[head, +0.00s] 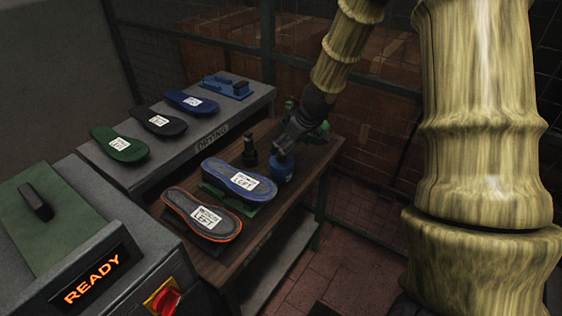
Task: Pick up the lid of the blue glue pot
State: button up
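The blue glue pot (287,176) stands on the wooden bench (262,235), near its back right part, right of the blue sole. My gripper (283,150) reaches down from the upper right, with its tip directly over the pot's top. The gripper hides much of the pot's top, so I cannot make out the lid clearly. I cannot tell whether the fingers touch the lid or are open or shut.
A small dark bottle-like object (250,153) stands close left of the pot. A blue sole (218,171) and an orange-edged sole (180,200) lie in front. Several soles lie on the grey drying shelf (258,92). The press (150,253) shows READY at lower left.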

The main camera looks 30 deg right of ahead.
jog(key=shift+w+a+f, duration=0.1)
jog(key=shift+w+f, duration=0.1)
jog(key=shift+f, duration=0.25)
jog(key=shift+w+a+f, duration=0.15)
jog(key=shift+a+f, duration=0.1)
jog(key=shift+a+p+x, duration=0.2)
jog(key=shift+p+x, duration=0.4)
jog(key=shift+x, duration=1.7)
jog(key=c, duration=0.8)
